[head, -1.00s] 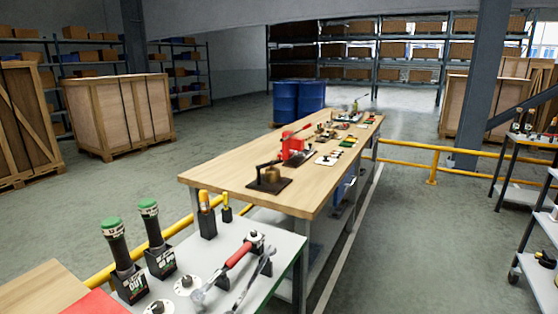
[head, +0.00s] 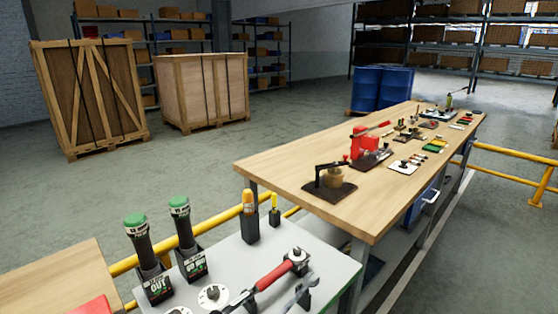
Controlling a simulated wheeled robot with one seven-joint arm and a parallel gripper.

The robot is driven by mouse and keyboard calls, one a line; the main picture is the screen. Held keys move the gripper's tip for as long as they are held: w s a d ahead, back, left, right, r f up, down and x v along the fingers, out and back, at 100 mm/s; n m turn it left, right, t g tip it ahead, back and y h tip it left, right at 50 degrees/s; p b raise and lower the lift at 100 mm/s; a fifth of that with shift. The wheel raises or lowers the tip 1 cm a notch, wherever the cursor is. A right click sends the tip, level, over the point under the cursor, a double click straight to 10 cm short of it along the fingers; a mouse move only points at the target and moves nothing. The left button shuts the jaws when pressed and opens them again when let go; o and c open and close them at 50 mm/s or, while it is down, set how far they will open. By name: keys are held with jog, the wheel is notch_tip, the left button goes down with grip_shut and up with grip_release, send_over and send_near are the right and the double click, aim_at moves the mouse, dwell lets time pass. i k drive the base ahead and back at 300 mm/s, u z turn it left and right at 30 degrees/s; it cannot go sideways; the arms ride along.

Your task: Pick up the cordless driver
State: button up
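I cannot make out a cordless driver for certain in the head view. Several small items lie on the long wooden workbench (head: 285,165), and those toward its far end are too small to name. My gripper is not in view, so I cannot see whether it is open or holds anything.
A grey-topped table (head: 232,262) in front holds two green-capped handles in black holders (head: 150,262), yellow-handled tools (head: 249,212) and a red-handled tool (head: 272,275). A yellow rail (head: 124,266) runs behind it. Crates (head: 203,90) and blue drums (head: 382,88) stand beyond. The left floor is open.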

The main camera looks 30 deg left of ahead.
aim_at(137, 227)
jog(key=u, duration=0.45)
jog(key=i, duration=0.7)
jog(key=u, duration=2)
jog(key=k, duration=0.55)
jog(key=u, duration=0.05)
jog(key=i, duration=0.25)
jog(key=z, duration=0.05)
